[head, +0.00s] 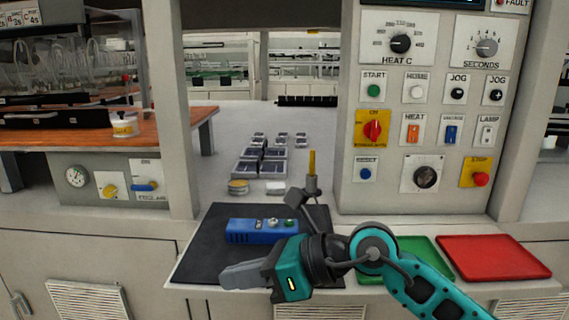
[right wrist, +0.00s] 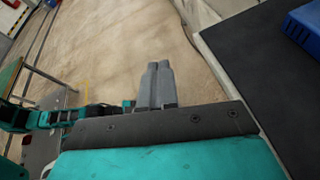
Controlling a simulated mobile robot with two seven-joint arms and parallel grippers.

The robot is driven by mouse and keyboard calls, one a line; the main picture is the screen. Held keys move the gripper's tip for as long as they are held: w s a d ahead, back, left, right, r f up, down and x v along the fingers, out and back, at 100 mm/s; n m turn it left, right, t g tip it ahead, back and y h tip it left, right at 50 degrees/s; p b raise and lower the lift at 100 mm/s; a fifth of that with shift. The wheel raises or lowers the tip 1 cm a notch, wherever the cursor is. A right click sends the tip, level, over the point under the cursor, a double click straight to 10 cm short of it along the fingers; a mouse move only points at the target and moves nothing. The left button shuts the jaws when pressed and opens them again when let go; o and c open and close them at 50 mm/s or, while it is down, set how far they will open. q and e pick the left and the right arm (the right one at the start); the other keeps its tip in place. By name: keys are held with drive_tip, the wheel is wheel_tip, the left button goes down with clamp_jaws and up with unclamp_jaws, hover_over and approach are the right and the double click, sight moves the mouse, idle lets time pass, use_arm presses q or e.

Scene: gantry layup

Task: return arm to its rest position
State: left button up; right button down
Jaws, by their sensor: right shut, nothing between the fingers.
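My right gripper (head: 243,276) reaches in from the lower right of the head view, over the front edge of the black mat (head: 205,243). Its grey fingers are together and empty. In the right wrist view the shut fingers (right wrist: 157,84) point out over the floor, beside the counter edge. My right arm (head: 430,295) is teal and crosses in front of the green tray. My left gripper is not in the head view.
A blue box with knobs (head: 250,231) lies on the mat, just behind my right gripper. A green tray (head: 420,245) and a red tray (head: 492,257) lie to the right. A control panel (head: 430,110) stands behind them. Small dark parts (head: 262,158) sit in rows further back.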

drive_tip(key=w+d+f+m+t+h, duration=0.1)
drive_tip(key=d+f+m+t, duration=0.45)
drive_tip(key=m, duration=1.05)
drive_tip(key=d+f+m+t+h, duration=0.1)
drive_tip(key=d+f+m+t, duration=0.2)
drive_tip(key=d+m+t, duration=0.95)
drive_tip(key=s+d+f+m+g+h, duration=0.3)
drive_tip(key=s+f+m+g+h, duration=0.1)
drive_tip(key=s+f+m, duration=0.3)
drive_tip(key=s+d+f+m+g+h, duration=0.3)
drive_tip(key=s+f+m+g+h, duration=0.2)
drive_tip(key=f+m, duration=0.6)
wheel_tip(320, 180, down, 4)
drive_tip(key=shift+s+f+m+p, duration=0.2)
drive_tip(key=shift+s+m+p, duration=0.2)
drive_tip(key=shift+s, duration=0.65)
